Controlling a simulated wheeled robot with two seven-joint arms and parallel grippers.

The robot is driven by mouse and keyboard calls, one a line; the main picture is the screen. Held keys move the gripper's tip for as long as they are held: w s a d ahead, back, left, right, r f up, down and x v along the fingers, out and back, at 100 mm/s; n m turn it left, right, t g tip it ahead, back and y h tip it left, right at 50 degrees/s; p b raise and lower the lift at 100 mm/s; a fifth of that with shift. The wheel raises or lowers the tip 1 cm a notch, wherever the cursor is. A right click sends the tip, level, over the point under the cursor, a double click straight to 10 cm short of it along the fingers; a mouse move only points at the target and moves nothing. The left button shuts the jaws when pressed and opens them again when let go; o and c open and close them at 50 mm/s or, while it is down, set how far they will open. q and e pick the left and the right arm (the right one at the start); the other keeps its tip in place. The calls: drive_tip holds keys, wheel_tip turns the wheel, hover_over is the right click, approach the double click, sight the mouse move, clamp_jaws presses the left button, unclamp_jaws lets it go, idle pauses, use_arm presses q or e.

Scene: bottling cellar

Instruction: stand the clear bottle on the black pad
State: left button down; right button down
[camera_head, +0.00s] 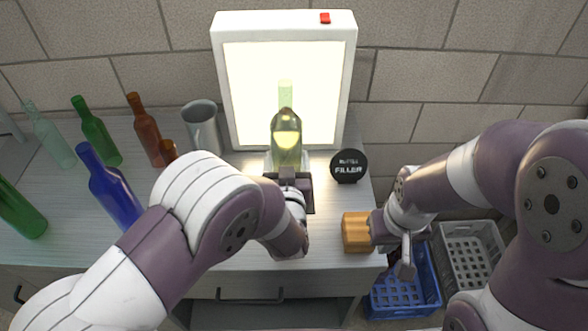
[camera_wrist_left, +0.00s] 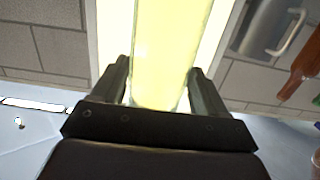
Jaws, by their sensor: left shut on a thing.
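My left gripper (camera_head: 288,174) is shut on a see-through bottle (camera_head: 286,142), which stands upright in front of the lit panel. The bottle looks yellow-green against the light, so its own tint is hard to tell. In the left wrist view the bottle (camera_wrist_left: 168,50) is between both fingers (camera_wrist_left: 160,88). I cannot tell if its base touches the table.
A white light box (camera_head: 285,22) stands behind the bottle. A grey jug (camera_head: 202,128), brown (camera_head: 146,130), green (camera_head: 96,132), blue (camera_head: 112,187) and pale teal (camera_head: 50,137) bottles stand to the left. Blue (camera_head: 404,297) and grey (camera_head: 470,252) crates are beyond the table's right edge.

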use_arm(q)
drive_tip(key=shift+w, duration=0.25)
drive_tip(key=shift+f, duration=2)
drive_tip(key=shift+f+b, duration=0.15)
drive_tip(key=shift+b, duration=0.15)
unclamp_jaws()
drive_tip(key=shift+s+f, duration=0.1)
